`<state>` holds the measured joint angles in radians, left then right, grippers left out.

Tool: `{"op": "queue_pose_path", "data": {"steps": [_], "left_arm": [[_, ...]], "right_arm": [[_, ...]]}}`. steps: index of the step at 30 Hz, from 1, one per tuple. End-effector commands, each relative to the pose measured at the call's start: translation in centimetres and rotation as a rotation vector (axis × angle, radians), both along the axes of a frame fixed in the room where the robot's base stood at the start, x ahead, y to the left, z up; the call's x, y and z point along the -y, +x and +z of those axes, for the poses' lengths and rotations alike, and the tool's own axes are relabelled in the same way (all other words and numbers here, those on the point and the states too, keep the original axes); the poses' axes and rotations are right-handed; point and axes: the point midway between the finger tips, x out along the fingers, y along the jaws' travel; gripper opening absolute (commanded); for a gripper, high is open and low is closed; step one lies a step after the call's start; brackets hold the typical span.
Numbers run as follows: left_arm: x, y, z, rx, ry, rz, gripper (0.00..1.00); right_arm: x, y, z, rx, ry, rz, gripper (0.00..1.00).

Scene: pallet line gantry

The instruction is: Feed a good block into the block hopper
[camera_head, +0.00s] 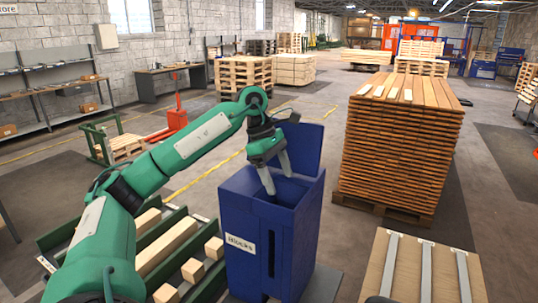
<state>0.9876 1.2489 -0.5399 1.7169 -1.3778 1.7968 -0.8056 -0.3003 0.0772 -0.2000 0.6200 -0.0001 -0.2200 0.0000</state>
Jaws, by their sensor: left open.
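The blue block hopper (240,262) stands upright in the middle, with a white "Blocks" label on its front and its lid raised at the back. My left gripper (278,184) is over the hopper's open top, fingers pointing down, apart, with no block seen between them. The fingertips are at or just inside the opening; the exact depth is hard to tell. Several loose wooden blocks (192,270) lie in a row in a green rack (207,287) left of the hopper. The inside of the hopper is mostly hidden.
A tall stack of wooden boards (400,145) on a pallet stands right of the hopper. A wooden panel with metal strips (390,262) is at the lower right. A long timber (167,246) lies in the rack. Open floor (318,100) lies behind the hopper.

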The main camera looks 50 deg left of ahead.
Motion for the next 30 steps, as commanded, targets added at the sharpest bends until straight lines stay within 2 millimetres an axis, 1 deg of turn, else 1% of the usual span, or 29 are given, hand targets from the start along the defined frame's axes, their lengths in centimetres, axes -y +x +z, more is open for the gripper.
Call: {"op": "queue_pose_path", "data": {"steps": [1,6,12,18,30], "left_arm": [[-0.3,0.0,0.8,0.005,-0.003,0.001,0.78],[-1.5,-0.4,3.8,0.003,-0.002,-0.001,0.78],[-2.5,-0.8,6.4,-0.001,-0.001,-0.002,0.78],[-2.9,-1.0,7.4,-0.002,-0.001,-0.002,0.78],[-2.9,-1.0,7.5,-0.004,-0.001,-0.003,0.78]], "right_arm": [[0.0,0.0,-0.4,0.000,0.000,0.000,0.00],[0.0,0.0,-1.0,0.000,0.000,0.000,0.00],[0.2,0.0,-1.0,0.000,-0.002,0.001,0.00],[0.5,0.0,-1.0,0.000,-0.005,0.002,0.00],[0.5,0.0,-1.0,0.000,-0.005,0.002,0.00]]}}
